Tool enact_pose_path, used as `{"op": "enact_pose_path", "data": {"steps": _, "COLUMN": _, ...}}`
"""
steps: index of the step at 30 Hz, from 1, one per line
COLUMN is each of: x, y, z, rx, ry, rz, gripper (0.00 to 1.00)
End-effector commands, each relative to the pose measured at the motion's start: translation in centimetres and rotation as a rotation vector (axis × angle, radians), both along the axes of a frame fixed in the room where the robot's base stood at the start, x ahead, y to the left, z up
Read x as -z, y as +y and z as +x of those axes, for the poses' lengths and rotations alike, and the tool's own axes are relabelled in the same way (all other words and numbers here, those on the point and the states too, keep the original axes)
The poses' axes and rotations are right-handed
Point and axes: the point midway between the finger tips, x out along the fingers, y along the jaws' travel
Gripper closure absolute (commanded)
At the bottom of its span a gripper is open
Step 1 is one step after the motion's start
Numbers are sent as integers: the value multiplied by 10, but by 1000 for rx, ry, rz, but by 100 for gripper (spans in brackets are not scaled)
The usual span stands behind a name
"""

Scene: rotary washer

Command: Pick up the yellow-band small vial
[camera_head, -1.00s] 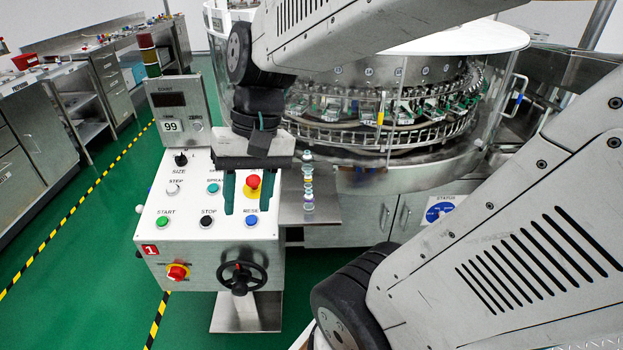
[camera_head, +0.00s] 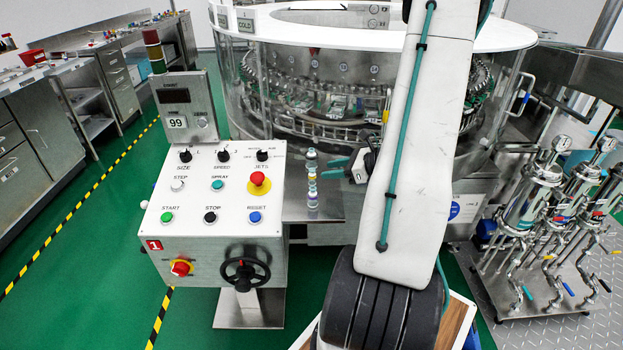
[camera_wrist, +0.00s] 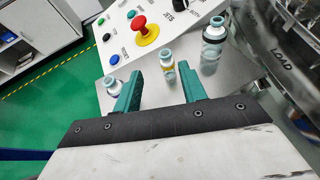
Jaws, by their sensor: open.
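The yellow-band small vial (camera_wrist: 168,68) stands upright on a steel shelf (camera_wrist: 150,90), with a pale cap and a yellow band low on its body. In the wrist view it is just beyond and between the tips of my gripper (camera_wrist: 161,68), nearer the right finger. My gripper is open with teal fingers, and nothing is held. A larger vial (camera_wrist: 211,45) with a dark band stands to its right. Another small vial (camera_wrist: 113,87) stands to its left, beside the left finger. In the head view my gripper (camera_head: 326,168) is right of the vial row (camera_head: 312,180), where the vials overlap.
The control panel (camera_head: 215,195) with its red stop button (camera_head: 258,179) borders the shelf on the left. The rotary washer (camera_head: 330,85) with clear guards stands behind it. A trolley of steel canisters (camera_head: 530,200) is at the right.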

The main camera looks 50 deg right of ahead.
Motion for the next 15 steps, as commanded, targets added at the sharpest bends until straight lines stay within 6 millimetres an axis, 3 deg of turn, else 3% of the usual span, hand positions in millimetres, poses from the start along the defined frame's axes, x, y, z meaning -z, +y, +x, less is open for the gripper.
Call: {"op": "enact_pose_path", "data": {"steps": 15, "x": 24, "y": 12, "z": 60, "rx": 2, "ry": 1, "rz": 3, "gripper": 58}}
